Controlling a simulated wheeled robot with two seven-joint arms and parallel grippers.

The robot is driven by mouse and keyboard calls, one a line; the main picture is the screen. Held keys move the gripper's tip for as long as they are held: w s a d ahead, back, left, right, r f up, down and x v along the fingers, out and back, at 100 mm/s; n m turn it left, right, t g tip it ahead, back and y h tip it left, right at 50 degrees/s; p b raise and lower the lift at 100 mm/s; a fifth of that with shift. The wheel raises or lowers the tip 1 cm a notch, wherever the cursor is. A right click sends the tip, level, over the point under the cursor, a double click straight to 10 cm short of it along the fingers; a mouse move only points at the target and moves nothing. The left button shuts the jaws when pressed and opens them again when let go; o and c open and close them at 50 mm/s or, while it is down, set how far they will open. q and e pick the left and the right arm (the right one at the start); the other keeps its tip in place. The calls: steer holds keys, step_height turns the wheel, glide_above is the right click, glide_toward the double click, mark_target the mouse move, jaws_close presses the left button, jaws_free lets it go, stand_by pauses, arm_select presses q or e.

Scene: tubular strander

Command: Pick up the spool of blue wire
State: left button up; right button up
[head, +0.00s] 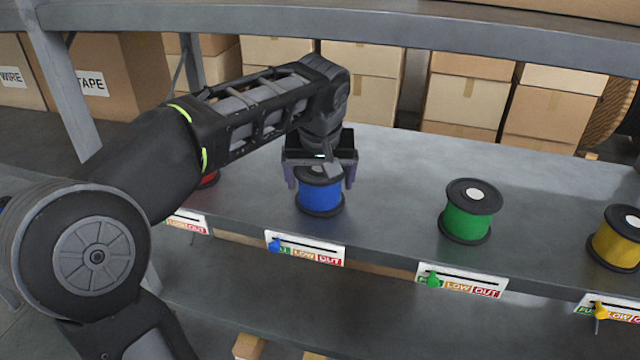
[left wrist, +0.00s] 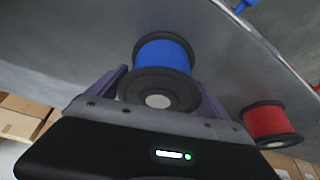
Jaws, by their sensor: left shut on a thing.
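The spool of blue wire (head: 320,198) has black flanges and stands upright on the grey shelf (head: 390,185) in the head view. My left gripper (head: 321,182) is over it from above, one finger on each side, shut on the spool. In the left wrist view the blue spool (left wrist: 162,72) sits between the two purple-grey fingers of my left gripper (left wrist: 160,90). The spool's base appears to rest on the shelf. My right gripper is not in view.
A green spool (head: 468,212) and a yellow spool (head: 617,240) stand to the right. A red spool (left wrist: 268,124) is mostly hidden behind my arm in the head view. Labels with sliders line the shelf's front edge. An upper shelf beam (head: 450,42) crosses above; boxes (head: 465,100) stand behind.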

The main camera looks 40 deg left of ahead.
arm_select(q)
steer(key=shift+r, duration=0.2)
steer(key=shift+c, duration=0.3)
steer(key=shift+r, duration=0.55)
steer(key=shift+s+d+b, duration=0.2)
steer(key=shift+s+b, duration=0.05)
steer(key=shift+b, duration=0.2)
steer(key=s+d+b, duration=0.3)
steer(key=s+d, duration=0.7)
steer(key=s, duration=0.4)
steer(key=shift+s, duration=0.1)
